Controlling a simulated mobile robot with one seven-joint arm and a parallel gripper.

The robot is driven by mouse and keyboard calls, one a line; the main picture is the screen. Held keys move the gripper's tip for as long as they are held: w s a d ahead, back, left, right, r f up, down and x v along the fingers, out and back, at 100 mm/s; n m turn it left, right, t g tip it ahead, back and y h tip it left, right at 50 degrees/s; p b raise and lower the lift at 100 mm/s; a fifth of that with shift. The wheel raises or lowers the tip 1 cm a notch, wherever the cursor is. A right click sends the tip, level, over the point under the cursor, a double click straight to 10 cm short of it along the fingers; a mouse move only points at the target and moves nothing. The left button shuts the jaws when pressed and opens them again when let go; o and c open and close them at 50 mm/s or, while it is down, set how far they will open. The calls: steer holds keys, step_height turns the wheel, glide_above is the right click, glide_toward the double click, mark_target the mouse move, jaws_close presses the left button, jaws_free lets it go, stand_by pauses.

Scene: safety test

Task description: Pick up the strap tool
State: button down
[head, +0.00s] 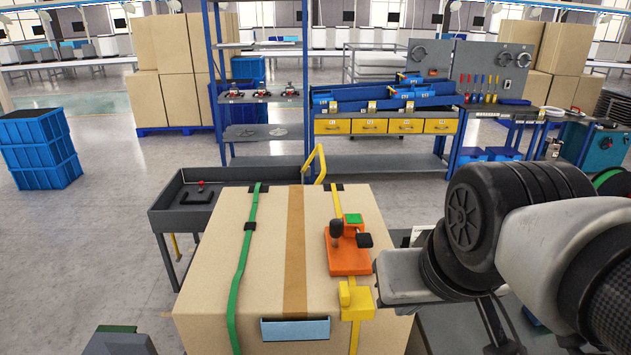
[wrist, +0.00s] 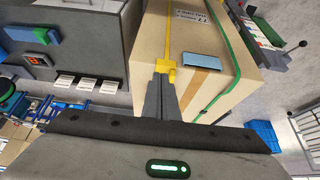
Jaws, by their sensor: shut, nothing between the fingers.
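The strap tool, an orange body with a black knob and a green button (head: 348,250), sits on top of the large carton (head: 215,270), over the yellow strap, toward its right side in the head view. I cannot make it out in the wrist view. My gripper (wrist: 164,82) is shut and empty in the wrist view. Its fingertips are close to the yellow strap buckle (wrist: 168,67), which also shows at the carton's near edge in the head view (head: 357,301); I cannot tell whether they touch. In the head view my arm comes in from the right, near the orange tool.
A green strap (head: 243,265) runs over the carton's left side. A pale blue pocket (head: 295,328) is on its near side. A dark grey tray table (head: 180,220) stands behind left. A blue shelf rack and workbench (head: 380,163) stand behind. Open floor lies left.

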mark_target(346, 244)
steer(key=c, duration=2.5)
jaws_free()
